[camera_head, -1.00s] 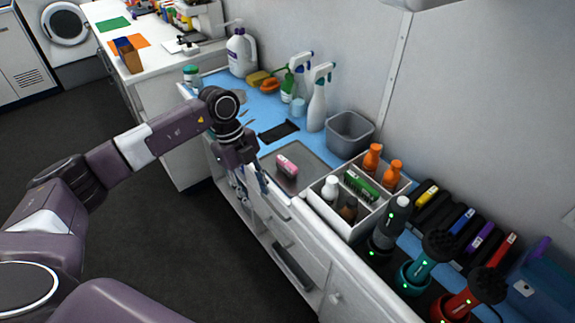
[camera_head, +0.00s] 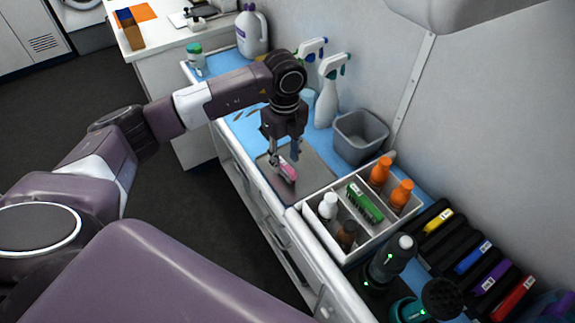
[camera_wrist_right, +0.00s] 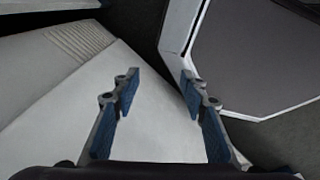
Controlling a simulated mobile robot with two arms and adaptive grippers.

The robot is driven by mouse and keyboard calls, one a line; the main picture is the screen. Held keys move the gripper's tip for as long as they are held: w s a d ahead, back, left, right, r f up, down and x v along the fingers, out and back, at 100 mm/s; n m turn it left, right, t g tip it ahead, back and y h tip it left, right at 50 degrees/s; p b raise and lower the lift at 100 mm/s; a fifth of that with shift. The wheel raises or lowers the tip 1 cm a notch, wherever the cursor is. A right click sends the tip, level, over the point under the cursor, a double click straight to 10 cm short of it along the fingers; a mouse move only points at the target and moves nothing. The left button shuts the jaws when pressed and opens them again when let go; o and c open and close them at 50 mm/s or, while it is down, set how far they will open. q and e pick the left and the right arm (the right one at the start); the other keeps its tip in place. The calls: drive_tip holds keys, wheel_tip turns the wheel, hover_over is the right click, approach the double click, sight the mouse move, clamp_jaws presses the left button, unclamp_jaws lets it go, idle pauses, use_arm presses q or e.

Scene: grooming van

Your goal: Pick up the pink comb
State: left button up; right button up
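The pink comb (camera_head: 288,173) is a small pink piece with a darker side, lying on a grey tray (camera_head: 315,176) on the blue counter mat. My left gripper (camera_head: 284,160) points down at it in the head view. Its two fingers stand apart, close above or beside the comb's far end, and partly hide that end. I cannot tell whether they touch it. My right gripper (camera_wrist_right: 160,90) is open and empty in the right wrist view, over pale and dark surfaces away from the comb.
A white divided box (camera_head: 340,247) with bottles and a green brush (camera_head: 365,202) stands just right of the tray. A grey bin (camera_head: 359,137) and spray bottles (camera_head: 329,92) stand behind. Clippers (camera_head: 389,259) stand at the front right.

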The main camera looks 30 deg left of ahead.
sight(286, 166)
use_arm(q)
wheel_tip(286, 166, down, 4)
drive_tip(key=shift+w+r+p, duration=0.15)
drive_tip(key=shift+p, duration=0.5)
drive_tip(key=shift+w+f, duration=0.1)
drive_tip(key=shift+f, duration=0.45)
drive_tip(key=c, duration=0.9)
clamp_jaws()
use_arm(e)
drive_tip(key=shift+s+d+r, duration=0.1)
drive_tip(key=shift+s+r, duration=0.05)
drive_tip(key=shift+r, duration=0.7)
